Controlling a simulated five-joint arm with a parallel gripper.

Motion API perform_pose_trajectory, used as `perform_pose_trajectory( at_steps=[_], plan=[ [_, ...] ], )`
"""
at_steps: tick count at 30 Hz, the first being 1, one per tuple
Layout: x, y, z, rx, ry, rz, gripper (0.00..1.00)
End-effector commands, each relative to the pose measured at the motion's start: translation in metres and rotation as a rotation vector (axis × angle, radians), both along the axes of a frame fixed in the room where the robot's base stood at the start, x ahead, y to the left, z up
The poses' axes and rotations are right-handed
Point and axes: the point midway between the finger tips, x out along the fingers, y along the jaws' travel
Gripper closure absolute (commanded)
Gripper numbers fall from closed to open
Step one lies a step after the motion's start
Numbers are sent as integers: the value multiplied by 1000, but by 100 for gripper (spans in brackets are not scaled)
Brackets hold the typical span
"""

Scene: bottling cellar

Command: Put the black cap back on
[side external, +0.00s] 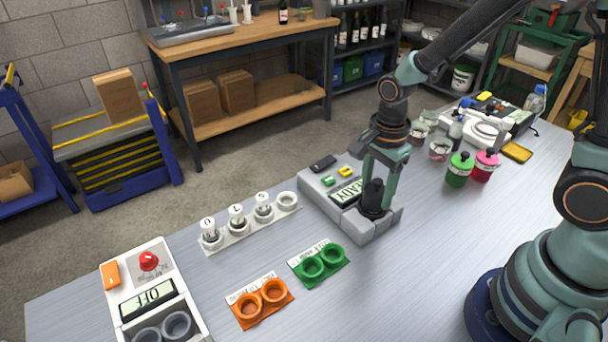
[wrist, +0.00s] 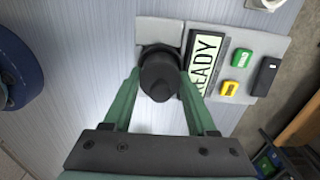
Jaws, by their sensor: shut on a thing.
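The black cap (side external: 372,197) is between the fingers of my gripper (side external: 378,185), at the right front end of the grey meter (side external: 338,201). In the wrist view the cap (wrist: 159,74) shows as a dark round piece with a narrower knob, and my gripper (wrist: 160,88) has a green finger on each side of it. My gripper is shut on the cap. The cap is over the block end of the meter, beside the display (wrist: 205,62) reading READY. The cap's underside is hidden, so I cannot tell whether it is fully seated.
A white rack (side external: 245,232) holds several white-capped vials, with one empty place at its right end. Green cups (side external: 320,262) and orange cups (side external: 262,302) stand in front. A device reading OFF (side external: 150,298) is at left. Green (side external: 458,170) and pink (side external: 485,166) bottles stand at right.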

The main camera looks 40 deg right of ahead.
Motion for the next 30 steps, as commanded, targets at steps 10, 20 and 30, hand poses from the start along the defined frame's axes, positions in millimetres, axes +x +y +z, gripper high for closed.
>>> perform_pose_trajectory(
  at_steps=[10,20,30],
  plan=[
    [0,0,0,0,0,0,95],
    [0,0,-5,0,0,0,95],
    [0,0,-5,0,0,0,95]
  ],
)
